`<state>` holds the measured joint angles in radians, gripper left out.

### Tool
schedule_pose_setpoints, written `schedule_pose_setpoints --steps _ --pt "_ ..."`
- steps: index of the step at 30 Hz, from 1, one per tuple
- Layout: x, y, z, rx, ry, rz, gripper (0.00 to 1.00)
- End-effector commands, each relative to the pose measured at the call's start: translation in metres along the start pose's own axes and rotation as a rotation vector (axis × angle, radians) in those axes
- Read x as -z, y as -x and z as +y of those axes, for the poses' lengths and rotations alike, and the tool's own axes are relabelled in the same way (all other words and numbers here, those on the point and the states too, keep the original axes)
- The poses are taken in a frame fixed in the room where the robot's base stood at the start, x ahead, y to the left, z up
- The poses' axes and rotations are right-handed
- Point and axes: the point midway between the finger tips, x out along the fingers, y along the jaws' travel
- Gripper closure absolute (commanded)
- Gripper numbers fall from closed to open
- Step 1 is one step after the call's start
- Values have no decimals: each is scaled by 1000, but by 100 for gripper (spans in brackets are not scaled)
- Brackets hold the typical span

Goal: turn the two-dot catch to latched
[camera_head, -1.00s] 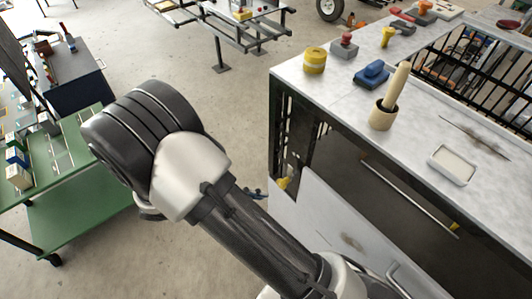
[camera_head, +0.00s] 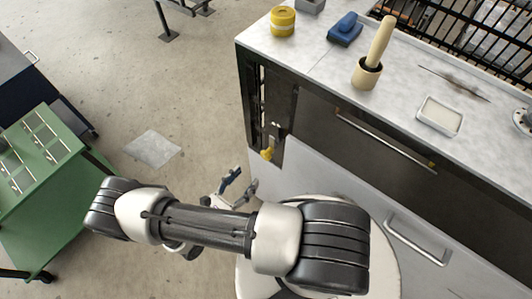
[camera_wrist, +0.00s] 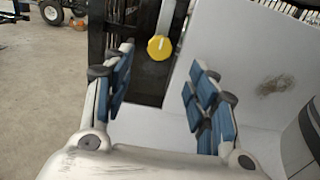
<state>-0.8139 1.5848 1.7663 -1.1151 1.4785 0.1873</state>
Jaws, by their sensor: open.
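A catch with a yellow rounded end (camera_head: 267,154) is on the dark end of the workbench cabinet, below the worktop's near left corner. Its pale lever hangs down with the yellow end lowest. In the wrist view the yellow end (camera_wrist: 159,47) appears between and beyond my fingertips. No dots can be made out, so I cannot tell whether it is the two-dot catch. My gripper (camera_head: 240,184) is open and empty, below and left of the yellow end in the head view. The gripper's blue-padded fingers (camera_wrist: 160,65) are wide apart in the wrist view and appear clear of the catch.
A white panel (camera_head: 310,175) with a bar handle lies right of the catch. A dark drawer front with a long handle (camera_head: 385,138) is above it. The worktop (camera_head: 320,80) carries a yellow roll, blue block, pestle and tray.

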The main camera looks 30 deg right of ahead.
Motion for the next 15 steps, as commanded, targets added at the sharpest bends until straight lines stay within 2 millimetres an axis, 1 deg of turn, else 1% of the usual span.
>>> schedule_pose_setpoints --steps 1,9,12,15 --pt "1 -13 -2 7 2 1 48" --pt "1 -72 -2 8 2 1 48" --pt "1 -91 -2 7 0 1 48" --pt "1 -106 -2 7 1 1 48"
